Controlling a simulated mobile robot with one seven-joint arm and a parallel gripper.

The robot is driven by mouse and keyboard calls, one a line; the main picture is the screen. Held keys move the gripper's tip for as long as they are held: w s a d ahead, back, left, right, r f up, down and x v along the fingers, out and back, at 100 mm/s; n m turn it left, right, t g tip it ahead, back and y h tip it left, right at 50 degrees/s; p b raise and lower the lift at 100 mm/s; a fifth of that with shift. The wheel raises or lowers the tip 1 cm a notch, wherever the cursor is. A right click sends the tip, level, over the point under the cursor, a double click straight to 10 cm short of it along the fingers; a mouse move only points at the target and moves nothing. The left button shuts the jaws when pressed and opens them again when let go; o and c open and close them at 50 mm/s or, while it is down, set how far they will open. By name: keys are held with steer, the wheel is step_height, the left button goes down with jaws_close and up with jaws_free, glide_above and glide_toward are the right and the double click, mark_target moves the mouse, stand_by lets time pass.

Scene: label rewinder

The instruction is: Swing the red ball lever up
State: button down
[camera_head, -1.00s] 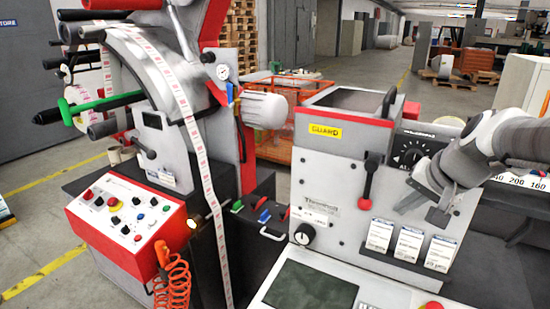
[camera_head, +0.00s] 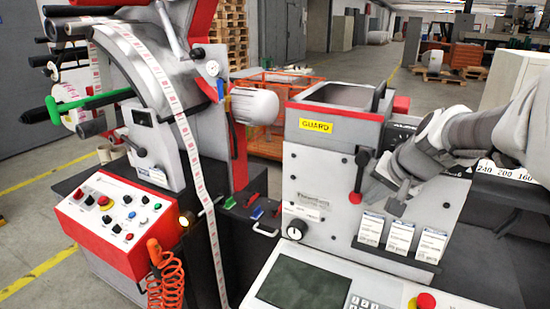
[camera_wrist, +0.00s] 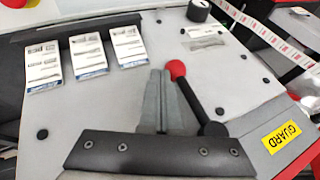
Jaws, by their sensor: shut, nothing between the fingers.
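The lever has a red ball (camera_head: 355,197) at its lower end and a black pivot (camera_head: 363,156) above, on the grey front panel. It hangs down. In the wrist view, the red ball (camera_wrist: 177,69) and black rod run beside my fingers, with the pivot (camera_wrist: 215,130) nearer the camera. My gripper (camera_head: 374,188) is just to the right of the lever in the head view; its shut, empty fingertips also show in the wrist view (camera_wrist: 160,73), close to the ball. I cannot tell whether they touch the lever.
Several label cards (camera_head: 400,236) stand in holders below my gripper. A black knob (camera_head: 296,228) is at the panel's lower left. A box with a yellow GUARD label (camera_head: 316,126) projects above the lever. A screen (camera_head: 305,286) lies on the console below.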

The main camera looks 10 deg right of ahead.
mark_target(353, 200)
steer(key=shift+w+a+f+m+t+y+b, duration=0.4)
steer(key=shift+a+f+t+y+b, duration=0.45)
steer(key=shift+b, duration=3)
steer(key=w+a+t+y+b, duration=0.1)
steer(key=y+b, duration=0.1)
steer(key=b, duration=0.4)
steer(key=shift+f, duration=0.1)
steer(key=w+a+r+m+t+y+b, duration=0.2)
steer(key=w+a+r+t+y+b, duration=0.1)
steer(key=b, duration=0.7)
steer(key=shift+a+r, duration=0.15)
steer(key=shift+a, duration=0.7)
steer(key=shift+w+t, duration=0.1)
steer(key=shift+t, duration=0.15)
steer(key=shift+b, duration=0.35)
